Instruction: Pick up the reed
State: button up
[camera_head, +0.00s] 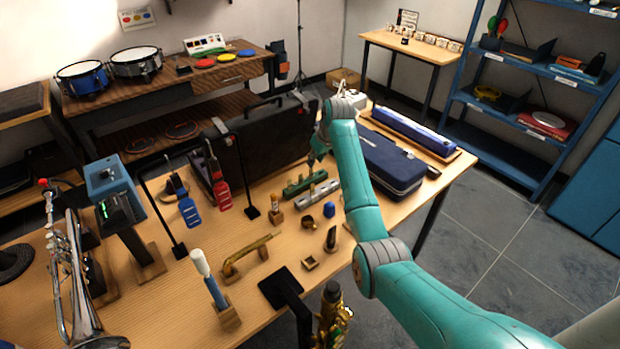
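My gripper (317,152) is small and dark at the far end of my teal arm, hanging above the back of the wooden table (185,300). I cannot tell whether its fingers are open or shut. I cannot surely pick out the reed. Several small parts lie in front of the gripper: a small upright tan piece (276,203), a small brown block (308,222), a dark pointed piece (332,240) and a square brass-coloured piece (310,262). Any of the tan ones could be it. The gripper is apart from all of these.
A blue case (392,165) lies right.

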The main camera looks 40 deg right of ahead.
aim_at(311, 176)
jog(key=shift+x, duration=3.2)
jog(key=shift+a, duration=0.15)
jog(key=c, duration=0.4)
